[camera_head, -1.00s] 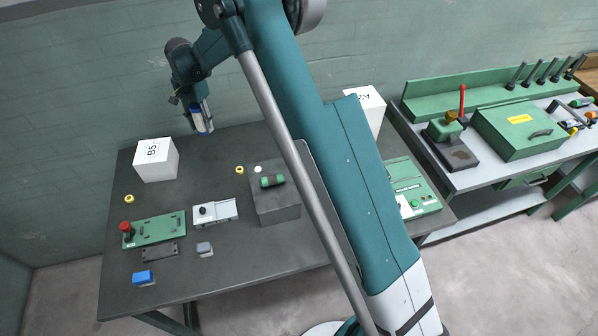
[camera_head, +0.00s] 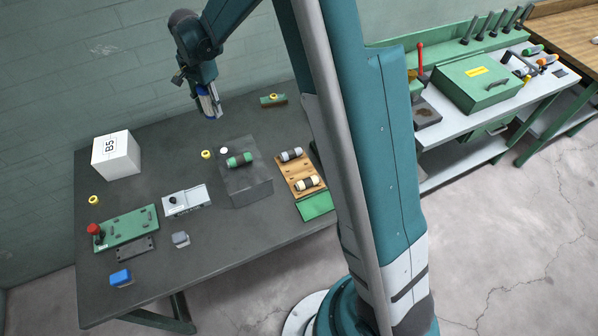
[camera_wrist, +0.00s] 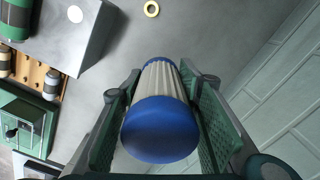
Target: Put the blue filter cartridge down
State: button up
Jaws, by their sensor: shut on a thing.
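The blue filter cartridge (camera_wrist: 160,115) has blue ends and a pale ribbed middle. In the wrist view it lies between the two green-padded jaws of my gripper (camera_wrist: 160,108), which are shut on its sides. In the head view my gripper (camera_head: 208,98) hangs above the back part of the dark table (camera_head: 225,225), and the cartridge (camera_head: 203,90) shows only in part between the jaws. The cartridge's far end is turned away from the wrist camera.
A grey block (camera_head: 247,188) bears a green cylinder (camera_head: 240,159). A wooden rack (camera_head: 290,172) holds two capped cylinders. A white B5 box (camera_head: 117,157), a yellow ring (camera_head: 206,154) and a green board (camera_head: 127,228) lie left. Bare tabletop shows between block and box.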

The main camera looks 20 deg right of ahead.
jog(key=s+d+m+b, duration=0.1)
jog(key=s+d+m, duration=0.2)
jog(key=s+d, duration=0.9)
jog(key=m+b, duration=0.2)
jog(key=m, duration=0.1)
send_over(299, 171)
jog(key=shift+f, duration=0.8)
jog(key=shift+f, duration=0.15)
jog(key=shift+f, duration=2.8)
jog(key=shift+f, duration=0.1)
jog(key=shift+f+b, duration=0.45)
jog(key=shift+f, duration=1.55)
jog(key=shift+f, duration=0.1)
jog(key=o, duration=0.5)
jog(key=shift+f, duration=0.1)
jog(key=shift+o, duration=1)
